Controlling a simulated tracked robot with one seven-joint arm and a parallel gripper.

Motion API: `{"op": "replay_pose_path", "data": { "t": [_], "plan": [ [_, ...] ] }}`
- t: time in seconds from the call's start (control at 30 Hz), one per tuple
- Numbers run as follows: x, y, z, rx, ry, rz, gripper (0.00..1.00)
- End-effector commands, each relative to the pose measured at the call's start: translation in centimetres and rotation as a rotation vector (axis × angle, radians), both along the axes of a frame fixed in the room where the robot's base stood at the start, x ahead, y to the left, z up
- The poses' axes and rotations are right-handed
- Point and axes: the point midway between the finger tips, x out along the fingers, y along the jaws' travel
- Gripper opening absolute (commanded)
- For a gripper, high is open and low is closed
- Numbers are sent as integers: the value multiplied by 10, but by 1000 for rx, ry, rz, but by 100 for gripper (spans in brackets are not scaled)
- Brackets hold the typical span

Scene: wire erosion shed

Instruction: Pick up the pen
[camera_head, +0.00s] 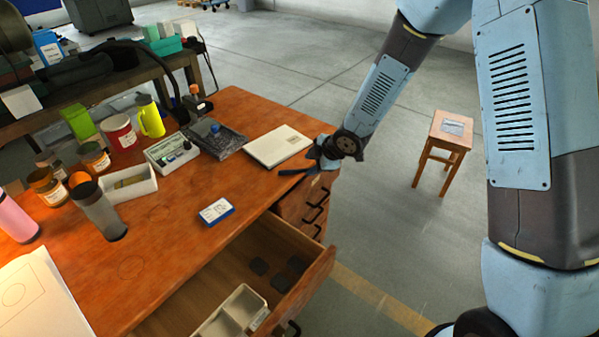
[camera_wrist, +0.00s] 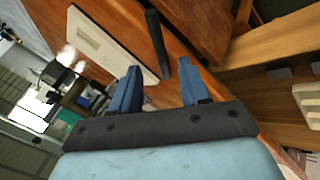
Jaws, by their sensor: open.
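A dark, rod-shaped pen (camera_wrist: 156,42) lies on the wooden desk (camera_wrist: 190,45) near its edge, beside a cream notebook (camera_wrist: 108,40). In the head view a thin dark shape at the desk's right edge looks like the pen (camera_head: 291,172), partly beside my fingers. My gripper (camera_wrist: 158,68) has its two blue fingers spread apart with nothing held. The pen's near end lies in line with the gap between them. In the head view my gripper (camera_head: 318,157) is low at the desk's right edge, right of the notebook (camera_head: 277,146). Whether it touches the pen cannot be told.
An open drawer (camera_head: 318,272) juts out below the desk's front edge, with a divided tray (camera_head: 228,318) inside. A small blue-white box (camera_head: 216,211) lies on the desk. Cups, jars and a tumbler (camera_head: 100,213) crowd the left. A stool (camera_head: 449,140) stands on the floor at right.

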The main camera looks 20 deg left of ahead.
Motion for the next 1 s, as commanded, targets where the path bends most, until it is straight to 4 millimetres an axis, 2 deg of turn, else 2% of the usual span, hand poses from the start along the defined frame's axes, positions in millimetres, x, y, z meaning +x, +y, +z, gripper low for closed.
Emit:
{"op": "replay_pose_path", "data": {
  "t": [0.43, 0.77, 1.0],
  "plan": [
    [11, 25, -38, -1, 1, 1, 46],
    [13, 28, -41, 1, 0, 1, 46],
    [13, 28, -41, 0, 1, 2, 24]
  ]
}}
